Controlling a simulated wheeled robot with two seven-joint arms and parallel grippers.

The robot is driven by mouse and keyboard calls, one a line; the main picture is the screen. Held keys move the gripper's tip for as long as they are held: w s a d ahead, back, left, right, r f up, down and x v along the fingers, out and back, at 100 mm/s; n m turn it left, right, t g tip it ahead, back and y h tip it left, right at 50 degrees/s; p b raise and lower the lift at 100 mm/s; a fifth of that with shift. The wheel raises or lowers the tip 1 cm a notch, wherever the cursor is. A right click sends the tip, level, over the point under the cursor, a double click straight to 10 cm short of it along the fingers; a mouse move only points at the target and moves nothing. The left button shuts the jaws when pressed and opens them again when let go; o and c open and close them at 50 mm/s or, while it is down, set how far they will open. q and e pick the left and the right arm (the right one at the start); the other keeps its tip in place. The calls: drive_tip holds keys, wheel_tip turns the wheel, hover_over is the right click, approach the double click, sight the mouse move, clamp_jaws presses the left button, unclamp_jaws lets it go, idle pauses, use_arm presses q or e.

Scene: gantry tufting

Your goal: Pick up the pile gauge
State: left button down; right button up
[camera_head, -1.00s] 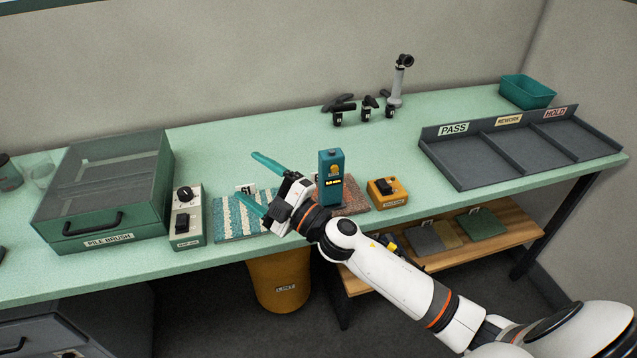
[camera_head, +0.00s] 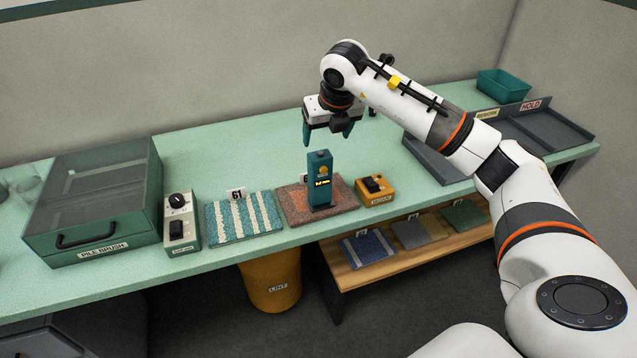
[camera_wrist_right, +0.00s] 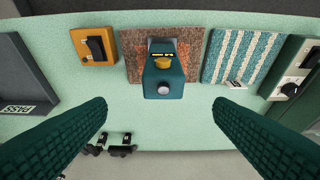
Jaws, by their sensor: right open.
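In the right wrist view the gauge (camera_wrist_right: 163,78) is seen from above, with a round silver knob on top, between and beyond my fingers. My right gripper (camera_head: 327,136) points down above and slightly behind the gauge. It is open and empty, and its teal fingers are apart from the gauge. My left gripper is not in view.
A striped carpet sample (camera_head: 244,216) lies left of the gauge and an orange switch box (camera_head: 375,190) right. A grey control box (camera_head: 181,221) and the pile brush case (camera_head: 95,202) stand farther left. A divided grey tray (camera_head: 540,128) is at the right, partly behind my arm.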

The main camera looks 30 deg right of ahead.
sight(320, 155)
drive_tip(key=p+x, duration=0.1)
drive_tip(key=x, duration=0.3)
drive_tip(key=shift+w+f, duration=0.15)
drive_tip(key=shift+f+p, duration=0.2)
drive_tip(key=shift+p, duration=0.25)
drive_tip(key=p+x, duration=0.1)
drive_tip(key=x, duration=0.1)
drive_tip(key=p+x, duration=0.1)
drive_tip(key=x, duration=0.1)
drive_tip(key=shift+w+a+f, duration=0.15)
drive_tip(key=shift+f, duration=0.25)
drive_tip(key=shift+r, duration=0.1)
clamp_jaws()
